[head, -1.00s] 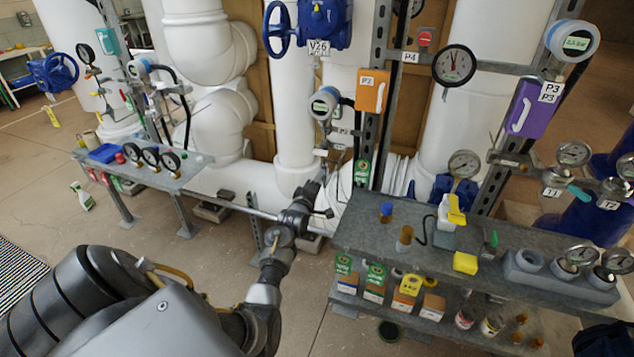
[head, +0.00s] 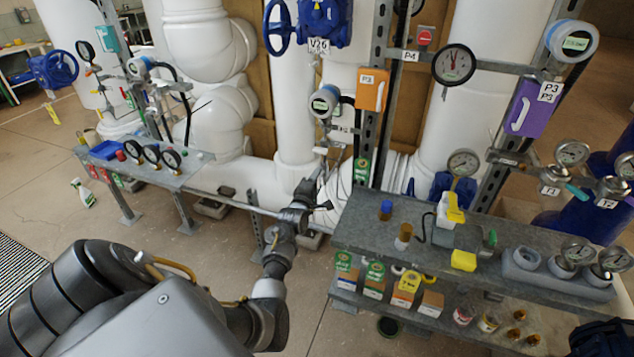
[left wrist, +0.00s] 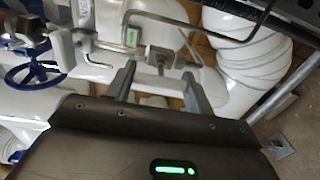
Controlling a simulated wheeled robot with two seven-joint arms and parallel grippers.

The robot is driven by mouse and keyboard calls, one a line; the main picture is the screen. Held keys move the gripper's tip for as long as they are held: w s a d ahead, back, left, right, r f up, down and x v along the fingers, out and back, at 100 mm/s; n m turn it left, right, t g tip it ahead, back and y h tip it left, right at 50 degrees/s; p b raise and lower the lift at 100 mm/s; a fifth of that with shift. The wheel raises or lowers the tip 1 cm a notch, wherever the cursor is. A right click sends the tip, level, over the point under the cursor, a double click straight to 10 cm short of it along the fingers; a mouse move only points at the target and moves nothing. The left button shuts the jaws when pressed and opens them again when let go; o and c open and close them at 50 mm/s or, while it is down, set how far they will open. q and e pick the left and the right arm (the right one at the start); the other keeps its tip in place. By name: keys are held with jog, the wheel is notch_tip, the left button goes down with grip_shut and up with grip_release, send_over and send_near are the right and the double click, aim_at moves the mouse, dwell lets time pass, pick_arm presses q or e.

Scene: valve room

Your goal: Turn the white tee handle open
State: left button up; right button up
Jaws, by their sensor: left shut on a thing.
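My left gripper (head: 312,184) reaches in from the lower left to the pipework behind the gap between the two benches. In the left wrist view its two fingers (left wrist: 162,78) stand apart, with a small pale grey tee-shaped handle (left wrist: 163,57) between their tips. I take this for the white tee handle; it looks grey in this light, and the gripper is shut on it. In the head view the handle is mostly hidden by the gripper and is too small to make out. My right gripper is in neither view.
A grey bench (head: 360,228) with bottles, boxes and gauges stands close right of my left gripper. A smaller bench (head: 190,180) with gauges is at left. An orange box (head: 371,90) and a blue valve (head: 322,20) hang above. Thin bent rods cross near the fingers in the wrist view.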

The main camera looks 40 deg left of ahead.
pick_arm(q)
jog(key=o, duration=1)
jog(key=shift+s, duration=0.1)
jog(key=b+v, duration=0.1)
jog(key=v, duration=0.9)
jog(key=shift+s+d, duration=0.15)
jog(key=shift+s, duration=0.15)
